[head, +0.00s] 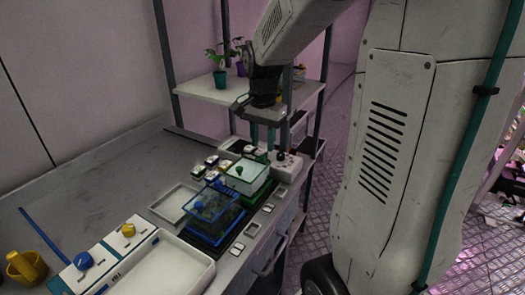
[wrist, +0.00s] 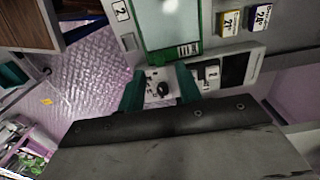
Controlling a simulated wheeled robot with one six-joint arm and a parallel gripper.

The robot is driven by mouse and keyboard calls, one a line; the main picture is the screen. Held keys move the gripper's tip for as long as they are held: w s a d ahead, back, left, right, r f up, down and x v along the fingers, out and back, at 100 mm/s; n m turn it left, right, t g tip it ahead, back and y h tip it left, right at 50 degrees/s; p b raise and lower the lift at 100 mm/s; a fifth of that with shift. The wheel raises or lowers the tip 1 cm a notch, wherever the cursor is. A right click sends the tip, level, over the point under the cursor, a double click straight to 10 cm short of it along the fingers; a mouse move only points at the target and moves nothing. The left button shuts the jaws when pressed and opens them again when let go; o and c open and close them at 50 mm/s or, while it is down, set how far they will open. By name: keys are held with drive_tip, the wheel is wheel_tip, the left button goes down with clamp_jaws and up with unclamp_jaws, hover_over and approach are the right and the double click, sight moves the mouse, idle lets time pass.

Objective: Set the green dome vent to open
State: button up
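The green dome (head: 247,176) is a clear cover with a green knob, on a green base at the back of the bench row in the head view. In the wrist view its pale, green-framed cover (wrist: 170,25) fills the top middle; I cannot tell its vent setting. A white box (head: 287,165) with a dark knob (wrist: 163,89) stands beside it. My gripper (wrist: 160,80) has two green fingers spread apart, with the knob between them in the picture; contact is not visible. In the head view my gripper (head: 263,118) is above the box, pointing down.
A blue dome (head: 211,203) stands in front of the green one. White trays (head: 175,270), small labelled boxes (head: 211,161) and flat tags lie around. A shelf (head: 205,91) with potted plants rises behind. The bench's back left is clear.

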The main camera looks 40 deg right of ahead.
sight(263, 156)
drive_tip(key=shift+f, duration=1.85)
clamp_jaws()
drive_tip(key=shift+w+a, duration=0.35)
drive_tip(key=shift+w, duration=0.55)
drive_tip(key=shift+w+a, duration=0.35)
drive_tip(key=shift+w, duration=0.55)
unclamp_jaws()
drive_tip(key=shift+r, duration=0.1)
